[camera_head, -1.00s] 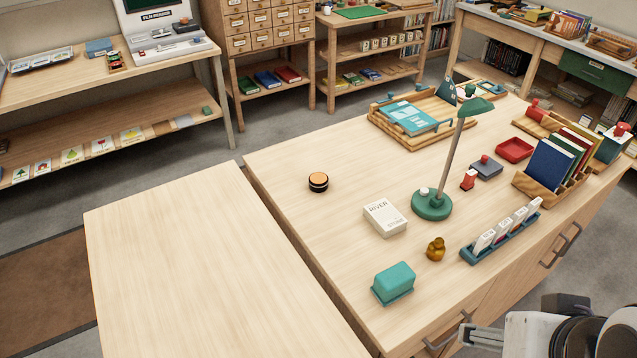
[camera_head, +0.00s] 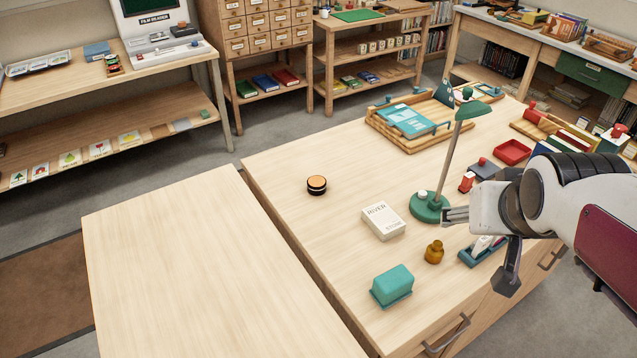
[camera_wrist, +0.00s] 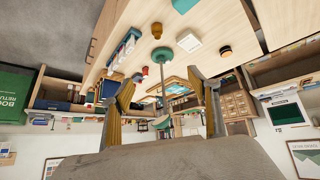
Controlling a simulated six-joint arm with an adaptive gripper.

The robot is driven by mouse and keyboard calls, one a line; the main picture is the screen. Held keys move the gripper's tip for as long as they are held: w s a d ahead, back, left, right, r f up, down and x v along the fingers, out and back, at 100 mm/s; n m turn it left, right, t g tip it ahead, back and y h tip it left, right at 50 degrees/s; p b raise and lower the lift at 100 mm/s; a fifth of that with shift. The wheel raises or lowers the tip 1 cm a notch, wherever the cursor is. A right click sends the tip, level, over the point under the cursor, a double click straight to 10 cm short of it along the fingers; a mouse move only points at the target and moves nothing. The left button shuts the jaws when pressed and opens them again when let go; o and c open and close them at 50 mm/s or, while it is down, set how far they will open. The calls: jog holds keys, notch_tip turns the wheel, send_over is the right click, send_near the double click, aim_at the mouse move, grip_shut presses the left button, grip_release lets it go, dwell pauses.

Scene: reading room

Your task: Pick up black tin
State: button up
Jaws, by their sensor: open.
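The black tin (camera_head: 317,185) is a small round tin with a tan-orange top and a dark side. It stands on the wooden table, left of the lamp and the white box in the head view. In the wrist view it also shows (camera_wrist: 225,51) at the upper right. My gripper (camera_head: 452,216) is above the right part of the table, beside the lamp base and well to the right of the tin. In the wrist view its two fingers (camera_wrist: 162,92) are spread apart with nothing held between them.
A green lamp (camera_head: 432,207), a white RIVER box (camera_head: 383,221), an amber bottle (camera_head: 434,252) and a teal box (camera_head: 392,287) stand on the table near my arm. A wooden tray (camera_head: 440,138) lies behind. The table around the tin is clear, and so is the left table (camera_head: 200,270).

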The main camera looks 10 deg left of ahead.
jog(key=w+a+f+n+t, duration=0.1)
jog(key=w+a, duration=0.2)
jog(key=w, duration=0.4)
jog(key=w+a+f, duration=0.2)
jog(key=w+a, duration=0.1)
jog(key=w, duration=0.3)
jog(key=n+t+y, duration=0.2)
jog(key=n+y, duration=0.1)
jog(key=y, duration=0.2)
send_near(319, 185)
jog(key=w+d+r, duration=0.2)
jog(key=d+r, duration=0.6)
jog(key=a+f, duration=0.3)
jog(key=w+a+f+n+y, duration=0.1)
jog(key=a+f, duration=0.1)
jog(key=f, duration=0.2)
jog(key=a+f+y, duration=0.1)
jog(key=a+f, duration=0.2)
jog(key=shift+w+a+f+n, duration=0.3)
jog(key=shift+f, duration=0.05)
jog(key=shift+x, duration=1.3)
jog(key=shift+w+a, duration=0.1)
jog(key=shift+x, duration=2.4)
